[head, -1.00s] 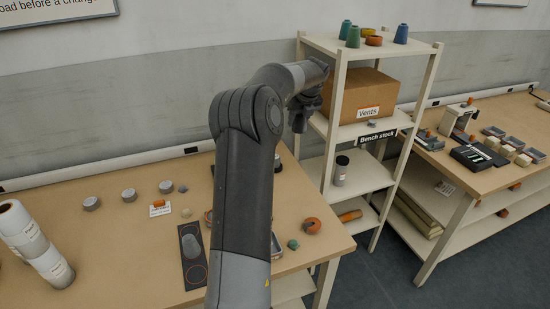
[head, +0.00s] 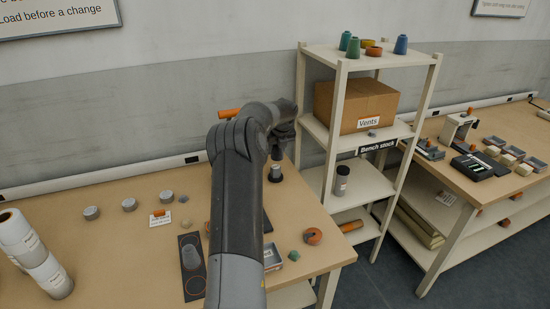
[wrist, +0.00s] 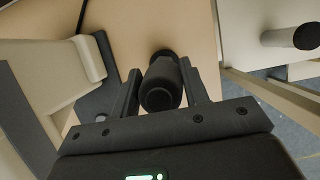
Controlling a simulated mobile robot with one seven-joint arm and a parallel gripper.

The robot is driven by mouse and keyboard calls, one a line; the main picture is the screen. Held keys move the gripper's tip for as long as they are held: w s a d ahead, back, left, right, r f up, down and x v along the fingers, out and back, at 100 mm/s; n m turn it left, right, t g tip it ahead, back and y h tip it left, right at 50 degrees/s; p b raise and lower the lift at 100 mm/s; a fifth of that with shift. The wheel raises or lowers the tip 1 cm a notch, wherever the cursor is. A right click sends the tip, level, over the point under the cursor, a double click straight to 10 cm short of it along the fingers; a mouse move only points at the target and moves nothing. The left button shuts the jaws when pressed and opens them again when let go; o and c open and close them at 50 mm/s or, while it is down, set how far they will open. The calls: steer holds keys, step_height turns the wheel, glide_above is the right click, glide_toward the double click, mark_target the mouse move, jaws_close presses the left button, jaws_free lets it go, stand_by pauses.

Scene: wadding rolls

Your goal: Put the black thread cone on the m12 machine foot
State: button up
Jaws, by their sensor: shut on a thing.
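My gripper (wrist: 160,88) is shut on the black thread cone (wrist: 160,98), which sits between its two fingers in the wrist view. In the head view my gripper (head: 277,145) is over the back right of the left bench, partly hidden by my arm. Just below it stands a small dark round-based piece with a paler upper part (head: 275,174), which may be the m12 machine foot. A dark rounded shape shows just beyond the cone in the wrist view. I cannot tell whether the cone touches the piece below.
A white shelf rack (head: 340,130) with a Vents box (head: 362,104) stands right of my gripper. A second bench (head: 480,180) stands at right.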

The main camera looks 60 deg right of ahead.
mark_target(275, 157)
steer(key=shift+w+f, duration=0.4)
steer(key=shift+f, duration=1.8)
steer(key=shift+f, duration=0.1)
steer(key=o, duration=1)
steer(key=v, duration=1.2)
